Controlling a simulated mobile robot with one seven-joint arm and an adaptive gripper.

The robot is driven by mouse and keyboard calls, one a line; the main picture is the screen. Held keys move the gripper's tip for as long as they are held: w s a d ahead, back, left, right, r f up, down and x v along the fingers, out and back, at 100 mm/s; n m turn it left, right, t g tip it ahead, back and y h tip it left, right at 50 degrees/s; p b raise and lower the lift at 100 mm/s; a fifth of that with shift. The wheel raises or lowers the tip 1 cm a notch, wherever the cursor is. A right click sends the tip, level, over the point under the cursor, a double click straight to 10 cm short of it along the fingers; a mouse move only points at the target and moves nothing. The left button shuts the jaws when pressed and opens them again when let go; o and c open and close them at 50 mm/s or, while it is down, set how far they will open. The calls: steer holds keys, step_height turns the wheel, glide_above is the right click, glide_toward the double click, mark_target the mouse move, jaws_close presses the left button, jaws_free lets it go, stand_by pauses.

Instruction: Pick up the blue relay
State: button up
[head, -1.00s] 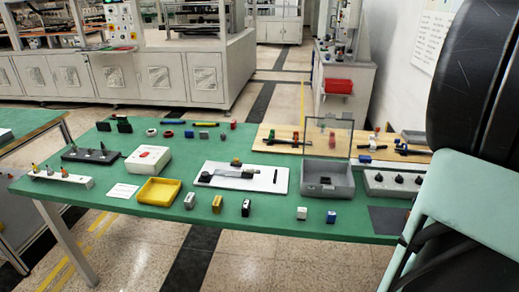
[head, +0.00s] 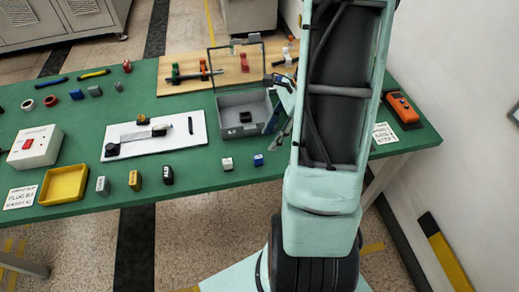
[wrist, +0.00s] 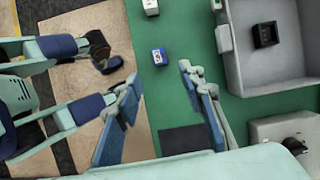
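The blue relay (head: 258,160) is a small blue block with a pale top, standing near the front edge of the green table. In the wrist view the blue relay (wrist: 159,57) shows a white marking and lies just beyond the gap between the fingertips. My gripper (wrist: 158,82) is open and empty, with one blue-padded finger on each side of that gap. In the head view my gripper (head: 279,122) is above the table, right of and behind the relay, partly hidden by my arm. Nothing touches the relay.
A white block (head: 227,163) stands just left of the relay. A grey bin (head: 232,106) with a raised clear lid and a dark block inside is behind it. Black (head: 167,175), yellow (head: 135,181) and grey (head: 102,186) blocks line the front edge. A yellow tray (head: 46,188) is farther left.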

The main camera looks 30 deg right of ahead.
mark_target(259, 156)
steer(key=x, duration=0.5)
steer(key=shift+s+a+f, duration=0.1)
steer(key=shift+a+f, duration=0.05)
steer(key=x, duration=0.5)
steer(key=shift+a, duration=0.1)
steer(key=shift+c, duration=0.3)
jaws_close()
